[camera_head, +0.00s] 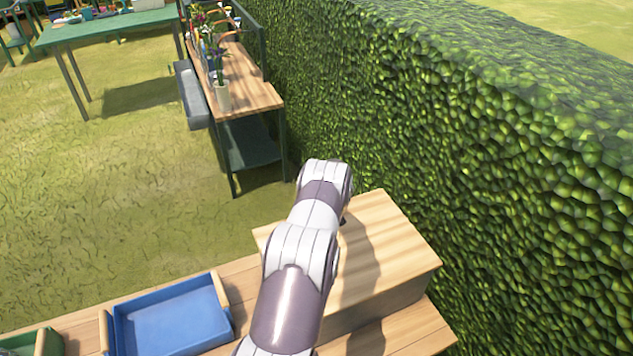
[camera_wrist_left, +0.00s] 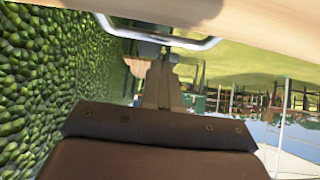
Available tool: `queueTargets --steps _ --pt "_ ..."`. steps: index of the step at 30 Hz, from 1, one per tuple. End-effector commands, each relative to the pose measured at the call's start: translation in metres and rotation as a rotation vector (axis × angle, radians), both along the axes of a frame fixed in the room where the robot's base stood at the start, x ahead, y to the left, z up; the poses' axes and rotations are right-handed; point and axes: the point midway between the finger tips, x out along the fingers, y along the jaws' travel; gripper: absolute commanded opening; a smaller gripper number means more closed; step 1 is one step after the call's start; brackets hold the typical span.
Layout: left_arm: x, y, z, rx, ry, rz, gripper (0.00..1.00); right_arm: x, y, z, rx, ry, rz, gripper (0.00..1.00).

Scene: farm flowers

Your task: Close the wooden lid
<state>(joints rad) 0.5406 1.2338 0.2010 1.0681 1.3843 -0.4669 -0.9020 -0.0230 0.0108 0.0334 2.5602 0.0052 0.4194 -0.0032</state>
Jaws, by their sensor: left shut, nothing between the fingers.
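The wooden lid (camera_head: 390,235) is the light plank top of a box (camera_head: 375,305) at the lower middle of the head view. It looks flat there; any gap beneath it cannot be made out. In the left wrist view, a wooden surface (camera_wrist_left: 265,22) fills the top edge, with a curved metal handle (camera_wrist_left: 205,43) beside it. My left gripper (camera_wrist_left: 165,58) is shut and empty, its tips at or very close to the handle; contact cannot be told. In the head view my arm hides most of this gripper and part of the lid. My right gripper is not in view.
The box stands on a wooden bench (camera_head: 420,332) beside a tall hedge (camera_head: 480,150). A blue tray (camera_head: 170,318) and a green tray (camera_head: 40,343) are to the left. A plant shelf (camera_head: 250,90) and a green table (camera_head: 110,27) stand farther back, with open grass between.

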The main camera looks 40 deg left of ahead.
Motion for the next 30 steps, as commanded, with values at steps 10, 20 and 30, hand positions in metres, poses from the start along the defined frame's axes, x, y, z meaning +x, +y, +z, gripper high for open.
queueTargets --steps 10,20,30 --pt "-0.002 -0.004 -0.026 0.000 0.001 -0.001 0.00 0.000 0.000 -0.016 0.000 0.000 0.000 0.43" --pt "-0.004 -0.006 -0.030 -0.006 0.007 -0.001 0.00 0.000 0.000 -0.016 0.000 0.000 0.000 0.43" --pt "-0.008 -0.004 -0.001 -0.004 0.005 -0.003 0.00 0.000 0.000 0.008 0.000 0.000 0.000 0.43"
